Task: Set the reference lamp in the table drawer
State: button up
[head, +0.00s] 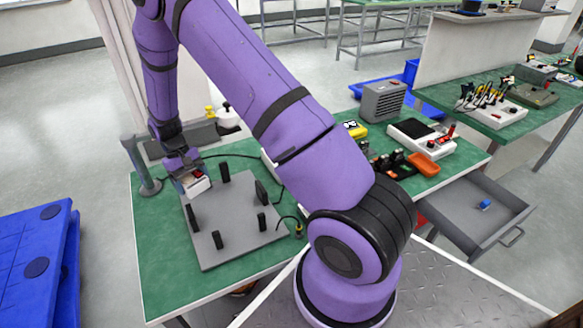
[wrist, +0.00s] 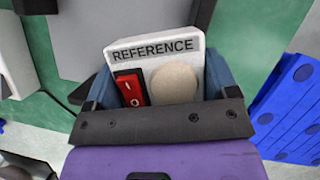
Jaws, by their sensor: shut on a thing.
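The reference lamp (wrist: 190,52) is a white block with the word REFERENCE, a red rocker switch and a round pale disc. In the head view the lamp (head: 199,187) is at the far left of the green table, near the grey plate's back corner. My gripper (head: 190,180) is shut on it; in the wrist view the gripper's fingers (wrist: 158,90) press its two sides. I cannot tell whether it touches the table. The table drawer (head: 475,208) is pulled open at the right, apart from my gripper.
A grey plate (head: 228,250) with several black posts lies beside the gripper. A lamp stand (head: 140,170) is at the table's left edge. A grey box (head: 383,101), white device (head: 420,135) and orange item (head: 423,164) stand towards the right. Blue pallets (head: 35,265) are at left.

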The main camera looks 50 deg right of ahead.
aim_at(451, 216)
jog(key=k+z, duration=0.1)
jog(key=z, duration=1.05)
